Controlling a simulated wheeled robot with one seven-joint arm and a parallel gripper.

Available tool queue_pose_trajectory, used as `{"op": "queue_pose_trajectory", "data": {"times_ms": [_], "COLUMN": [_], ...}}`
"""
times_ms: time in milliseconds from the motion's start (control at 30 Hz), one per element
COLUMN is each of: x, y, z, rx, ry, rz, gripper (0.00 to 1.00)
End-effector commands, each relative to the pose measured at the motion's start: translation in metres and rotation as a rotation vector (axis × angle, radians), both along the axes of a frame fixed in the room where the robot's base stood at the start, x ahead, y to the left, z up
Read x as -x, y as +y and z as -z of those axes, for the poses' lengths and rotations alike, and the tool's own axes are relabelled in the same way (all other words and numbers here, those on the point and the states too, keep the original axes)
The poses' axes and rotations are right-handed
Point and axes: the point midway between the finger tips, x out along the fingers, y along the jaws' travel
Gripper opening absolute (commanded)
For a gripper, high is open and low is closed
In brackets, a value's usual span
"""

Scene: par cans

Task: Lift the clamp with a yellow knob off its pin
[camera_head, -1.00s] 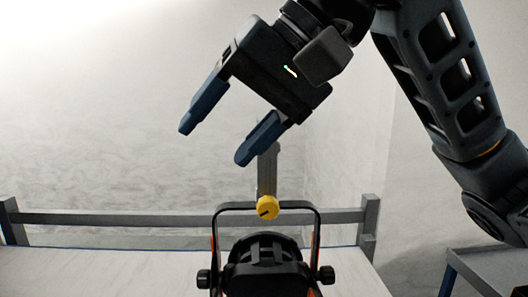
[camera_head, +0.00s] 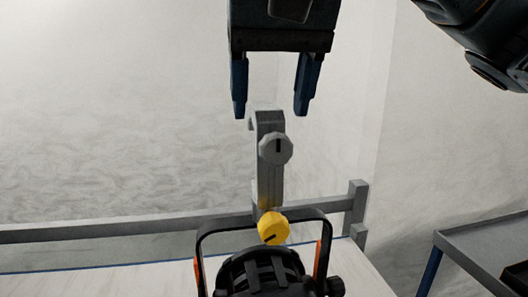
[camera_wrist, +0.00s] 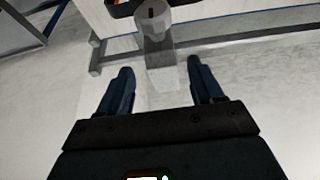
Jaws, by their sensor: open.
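The grey hook-shaped clamp (camera_head: 268,188) stands upright above the black lamp (camera_head: 262,272), with a grey knob (camera_head: 276,148) on its upper part. The yellow knob (camera_head: 273,228) sits at its foot, by the lamp's yoke (camera_head: 215,222). My gripper (camera_head: 270,112) is open and empty, pointing down, its fingers left and right of the clamp's top in the picture. In the wrist view the clamp (camera_wrist: 160,58) shows ahead, between the open fingers (camera_wrist: 159,68). The fingers do not appear to touch it. I cannot make out the pin.
A grey rail (camera_head: 120,232) runs behind the lamp along a pale surface (camera_head: 100,284), ending at a post (camera_head: 356,205). A grey table or cart (camera_head: 490,248) with blue legs stands at the right. The space around the clamp's upper part is clear.

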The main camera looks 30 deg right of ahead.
Motion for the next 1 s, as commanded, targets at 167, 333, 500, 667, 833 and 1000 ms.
{"op": "queue_pose_trajectory", "data": {"times_ms": [167, 333, 500, 667, 833, 1000], "x": [-0.009, -0.016, -0.018, -0.018, -0.018, -0.018], "y": [-0.001, -0.004, -0.004, -0.004, -0.004, -0.004], "z": [0.020, 0.041, 0.046, 0.046, 0.046, 0.046], "rx": [0.000, -0.001, -0.001, -0.001, -0.001, -0.001], "ry": [0.002, 0.002, -0.001, -0.001, -0.001, -0.001], "rz": [-0.001, 0.000, -0.002, -0.002, -0.002, -0.002], "gripper": [0.66, 0.66, 0.66, 0.64, 0.48, 0.32]}}
